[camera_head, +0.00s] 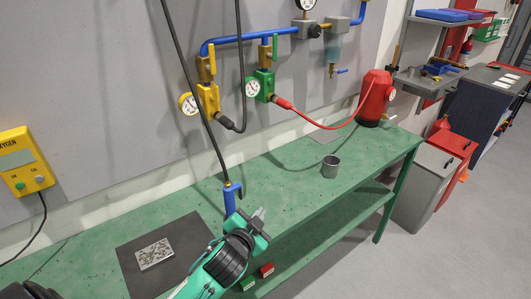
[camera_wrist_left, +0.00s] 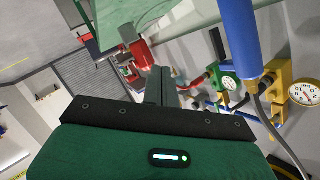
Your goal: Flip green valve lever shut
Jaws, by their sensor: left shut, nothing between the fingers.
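The green valve (camera_head: 264,84) is on the wall below the blue pipe, with a white gauge beside it and a red hose at its outlet. Its green lever (camera_head: 275,46) points upward, in line with the valve body. The green valve also shows in the left wrist view (camera_wrist_left: 228,82), but I cannot make out its lever there. My right gripper is not in view.
A yellow valve (camera_head: 208,98) with a gauge sits left of the green one.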

